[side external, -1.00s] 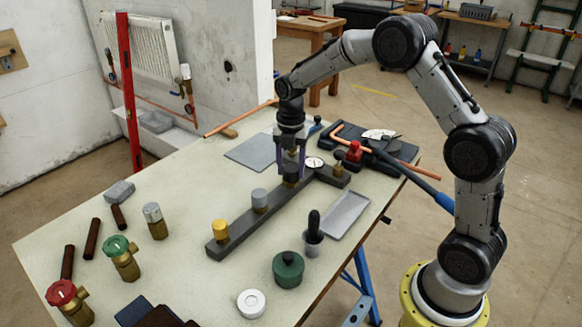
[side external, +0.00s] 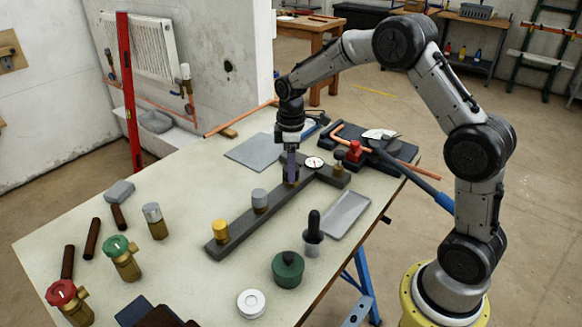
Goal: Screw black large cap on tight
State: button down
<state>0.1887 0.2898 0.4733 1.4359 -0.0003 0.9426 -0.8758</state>
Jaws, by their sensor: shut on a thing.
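A dark grey bar (side external: 275,212) lies on the workbench and carries several upright fittings. One has a yellow cap (side external: 220,228) and one a grey cap (side external: 259,198). My gripper (side external: 291,177) points straight down over the fitting near the bar's far end, beside the round gauge (side external: 314,162). It is shut at the top of this fitting, where the black large cap is mostly hidden by the fingers. One finger stands edge-on to the camera. How tightly the cap sits cannot be seen.
A dropper pot (side external: 313,240), a green lidded tin (side external: 288,270) and a white ring (side external: 251,303) stand at the front. A grey tray (side external: 346,213) lies right of the bar. Red (side external: 66,296) and green valves (side external: 121,255) stand front left.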

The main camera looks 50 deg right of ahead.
jog(key=m, duration=1.1)
jog(key=shift+m, duration=0.3)
jog(key=shift+c, duration=2.2)
grip_release()
jog(key=shift+r, duration=3.5)
